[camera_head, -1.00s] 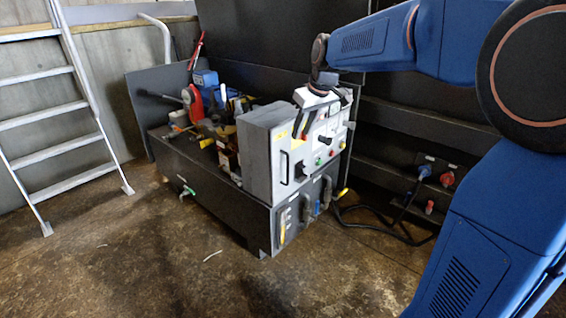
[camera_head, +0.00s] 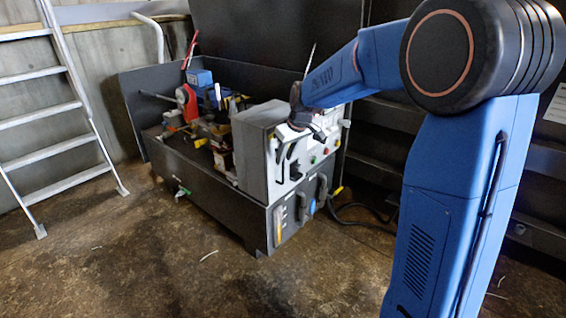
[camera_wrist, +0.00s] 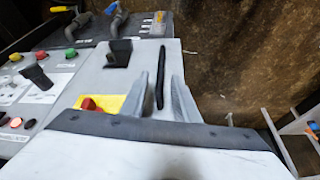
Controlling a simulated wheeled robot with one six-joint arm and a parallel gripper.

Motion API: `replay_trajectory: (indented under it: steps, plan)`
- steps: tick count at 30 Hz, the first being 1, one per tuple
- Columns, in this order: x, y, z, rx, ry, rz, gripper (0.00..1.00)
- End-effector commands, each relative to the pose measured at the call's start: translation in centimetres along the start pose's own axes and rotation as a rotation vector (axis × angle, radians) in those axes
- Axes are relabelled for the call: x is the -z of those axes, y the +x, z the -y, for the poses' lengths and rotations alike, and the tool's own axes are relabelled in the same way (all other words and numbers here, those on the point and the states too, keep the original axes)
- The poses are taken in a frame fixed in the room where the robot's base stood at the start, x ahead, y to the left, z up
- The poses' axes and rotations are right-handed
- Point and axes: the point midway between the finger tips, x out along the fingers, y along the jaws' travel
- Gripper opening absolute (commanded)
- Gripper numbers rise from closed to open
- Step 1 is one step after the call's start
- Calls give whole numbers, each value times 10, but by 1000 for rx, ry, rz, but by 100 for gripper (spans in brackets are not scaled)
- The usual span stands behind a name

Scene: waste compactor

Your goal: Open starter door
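The starter door is the light grey front panel of the cabinet (camera_head: 258,155), and it shows in the wrist view as a pale panel (camera_wrist: 195,70). It looks closed. Its slim black bar handle (camera_wrist: 160,78) stands between the two grey fingers of my gripper (camera_wrist: 160,98). The fingers are apart, with a gap on each side of the handle. In the head view my gripper (camera_head: 286,150) is at the front of the cabinet, and it and my arm hide part of the panel and the handle.
A black rotary switch (camera_wrist: 117,52) and a red button on a yellow plate (camera_wrist: 92,103) sit beside the handle. Hose fittings (camera_head: 303,205) are below the cabinet. A ladder (camera_head: 60,105) stands at the left.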

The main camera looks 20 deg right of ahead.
Motion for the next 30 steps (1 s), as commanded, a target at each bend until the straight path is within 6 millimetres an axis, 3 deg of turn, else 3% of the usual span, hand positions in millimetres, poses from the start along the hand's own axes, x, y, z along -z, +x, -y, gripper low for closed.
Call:
replay_trajectory:
  steps: [3, 9, 19, 23, 30]
  plan:
    - [-1, 17, 0, 1, 0, 2, 28]
    - [0, 32, 0, 1, 0, 0, 28]
    - [0, 34, 0, 0, 0, 0, 28]
    - [0, 34, 0, 0, 0, 0, 0]
    - [0, 34, 0, 1, -2, 0, 0]
